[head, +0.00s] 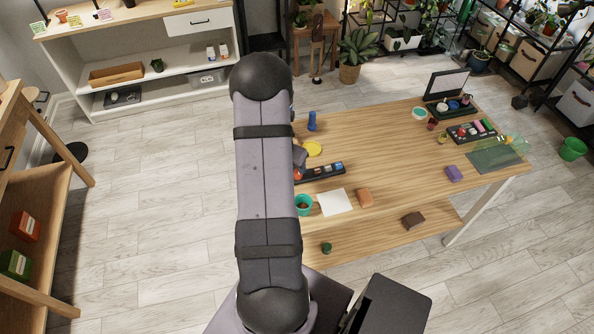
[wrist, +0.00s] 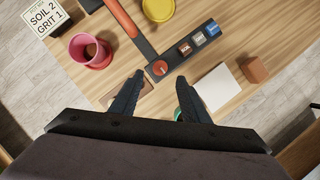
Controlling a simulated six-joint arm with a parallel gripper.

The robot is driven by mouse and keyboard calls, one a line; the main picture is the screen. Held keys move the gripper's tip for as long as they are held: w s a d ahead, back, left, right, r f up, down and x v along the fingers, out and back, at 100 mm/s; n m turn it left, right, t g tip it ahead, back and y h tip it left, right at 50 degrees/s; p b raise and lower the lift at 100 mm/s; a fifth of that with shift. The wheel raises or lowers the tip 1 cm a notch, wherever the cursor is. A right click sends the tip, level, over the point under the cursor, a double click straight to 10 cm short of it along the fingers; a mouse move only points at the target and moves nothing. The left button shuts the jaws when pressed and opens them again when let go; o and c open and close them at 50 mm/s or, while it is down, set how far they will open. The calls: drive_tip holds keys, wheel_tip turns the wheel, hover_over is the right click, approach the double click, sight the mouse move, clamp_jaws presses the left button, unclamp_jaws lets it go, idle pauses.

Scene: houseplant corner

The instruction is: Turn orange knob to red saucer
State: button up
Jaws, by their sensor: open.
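The orange knob (wrist: 160,69) is a round dial at the near left end of a black panel (wrist: 176,57). It carries a small pale mark, too small to read its direction surely. My gripper (wrist: 161,79) is open and empty, its two fingertips apart on either side of the knob's near side in the picture. I cannot tell how high they are above the panel. A red saucer (wrist: 101,64) lies left of the knob, with a pink pot on it. In the head view the knob (head: 298,174) shows beside my arm, which hides most of my gripper.
A yellow saucer (wrist: 158,8) lies beyond the panel. Several switches (wrist: 199,39) line the panel. A long orange-handled thing (wrist: 121,18) reaches its left side. A white sheet (wrist: 217,87) and brown block (wrist: 256,69) lie right. A green pot (head: 303,206) stands near.

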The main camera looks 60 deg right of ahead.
drive_tip(key=shift+f, duration=0.15)
drive_tip(key=shift+b+x, duration=0.3)
drive_tip(key=shift+x, duration=3.25)
drive_tip(key=c, duration=1)
